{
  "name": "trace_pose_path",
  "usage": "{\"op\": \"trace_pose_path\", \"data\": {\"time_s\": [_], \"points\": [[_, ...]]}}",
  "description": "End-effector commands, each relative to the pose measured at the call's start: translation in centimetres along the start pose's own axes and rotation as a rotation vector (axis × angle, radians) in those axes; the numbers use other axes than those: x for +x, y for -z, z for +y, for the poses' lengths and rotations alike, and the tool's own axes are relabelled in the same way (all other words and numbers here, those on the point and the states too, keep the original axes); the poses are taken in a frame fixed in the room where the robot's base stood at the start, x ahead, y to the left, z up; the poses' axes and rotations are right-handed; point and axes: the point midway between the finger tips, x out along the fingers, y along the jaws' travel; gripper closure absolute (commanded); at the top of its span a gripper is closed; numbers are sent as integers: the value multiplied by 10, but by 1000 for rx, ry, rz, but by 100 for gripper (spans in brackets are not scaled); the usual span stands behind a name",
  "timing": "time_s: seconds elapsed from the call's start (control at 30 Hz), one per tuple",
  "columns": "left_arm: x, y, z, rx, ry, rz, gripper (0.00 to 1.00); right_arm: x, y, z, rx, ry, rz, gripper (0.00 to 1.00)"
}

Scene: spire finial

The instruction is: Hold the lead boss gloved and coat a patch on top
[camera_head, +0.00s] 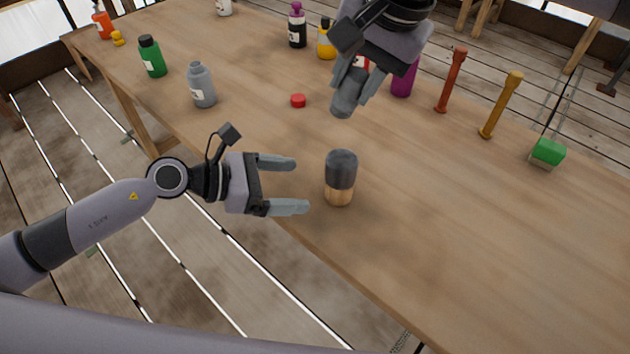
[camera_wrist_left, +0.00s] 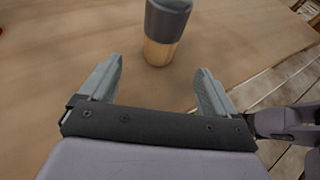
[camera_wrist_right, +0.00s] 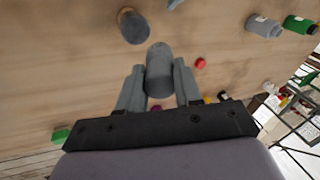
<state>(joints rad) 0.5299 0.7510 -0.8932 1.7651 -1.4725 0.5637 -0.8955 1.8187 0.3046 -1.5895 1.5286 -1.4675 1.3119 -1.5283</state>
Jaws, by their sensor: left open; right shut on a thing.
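A short piece with a dark grey top and pale wooden lower part, seemingly the lead boss (camera_head: 341,170), stands upright near the table's front edge. My left gripper (camera_head: 296,186) is open just left of it, fingers pointing at it but not around it. The piece also shows beyond the open fingers in the left wrist view (camera_wrist_left: 160,38). My right gripper (camera_head: 350,92) is shut on a plain grey cylinder (camera_wrist_right: 158,72), held above the table behind the boss. I cannot tell exactly what this cylinder is. The boss shows from above in the right wrist view (camera_wrist_right: 133,26).
A small red cap (camera_head: 298,101) lies behind the boss. A grey bottle (camera_head: 201,86) and green bottle (camera_head: 152,57) stand left; a purple bottle (camera_head: 404,82) stands behind my right gripper. Red (camera_head: 451,80) and yellow (camera_head: 501,105) posts and a green block (camera_head: 547,152) stand right. The front-right table (camera_head: 500,250) is clear.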

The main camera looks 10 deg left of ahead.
Motion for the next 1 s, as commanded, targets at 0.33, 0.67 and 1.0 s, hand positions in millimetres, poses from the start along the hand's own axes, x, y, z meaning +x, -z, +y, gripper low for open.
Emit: {"op": "trace_pose_path", "data": {"time_s": [0.33, 0.67, 1.0], "points": [[60, -2, -1, -4, 1, -6, 9, 0, 0, 0, 0, 0, 0, 96], [102, -2, 0, -4, 0, -4, 9, 0, 0, 0, 0, 0, 0, 96], [109, -2, 0, -3, -1, -4, 9, 0, 0, 0, 0, 0, 0, 96]]}}
